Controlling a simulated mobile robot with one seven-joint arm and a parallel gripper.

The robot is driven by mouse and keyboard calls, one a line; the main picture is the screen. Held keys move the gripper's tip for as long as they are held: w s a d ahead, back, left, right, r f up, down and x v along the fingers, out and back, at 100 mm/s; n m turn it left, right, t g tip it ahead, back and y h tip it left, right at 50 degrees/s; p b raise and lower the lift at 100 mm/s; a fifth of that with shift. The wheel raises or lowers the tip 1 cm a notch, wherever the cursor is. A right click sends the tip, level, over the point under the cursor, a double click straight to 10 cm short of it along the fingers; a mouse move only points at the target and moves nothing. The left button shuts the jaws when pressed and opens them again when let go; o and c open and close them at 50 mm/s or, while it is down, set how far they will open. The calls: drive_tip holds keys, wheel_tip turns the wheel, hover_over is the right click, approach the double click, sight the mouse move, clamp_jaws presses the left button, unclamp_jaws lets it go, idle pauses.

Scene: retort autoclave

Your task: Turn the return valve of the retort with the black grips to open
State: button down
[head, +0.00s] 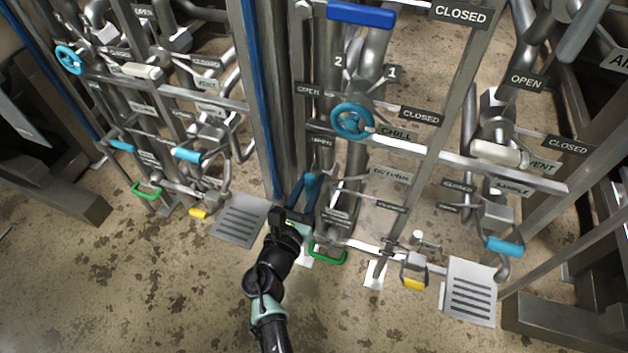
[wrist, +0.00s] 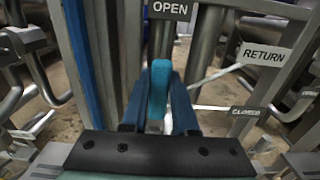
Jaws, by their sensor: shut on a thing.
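The return valve's teal-blue grip (wrist: 159,84) stands between the two dark blue fingers of my gripper (wrist: 158,112) in the wrist view. The jaws are shut on it. In the head view my gripper (head: 305,188) reaches in left of the RETURN sign (head: 390,175), and its fingers mostly hide the grip. In the wrist view the grip points up toward the OPEN plate (wrist: 170,10). The RETURN sign (wrist: 264,54) and the CLOSED plate (wrist: 243,111) lie to its right. The valve body is hidden, and I cannot make out black grips.
A blue handwheel (head: 352,121) is above my gripper. A green handle (head: 328,252) and a yellow one (head: 414,284) are below right. A blue post (head: 262,110) stands close on the left. Another pipe rack fills the left. The floor in front is clear.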

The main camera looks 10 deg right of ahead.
drive_tip(key=shift+w+a+r, duration=0.1)
drive_tip(key=shift+w+a, duration=0.05)
drive_tip(key=shift+a, duration=0.1)
drive_tip(key=c, duration=0.9)
unclamp_jaws()
drive_tip(key=shift+o, duration=1.1)
drive_tip(key=shift+d, duration=0.1)
drive_tip(key=p+v, duration=0.4)
drive_tip(key=v, duration=0.9)
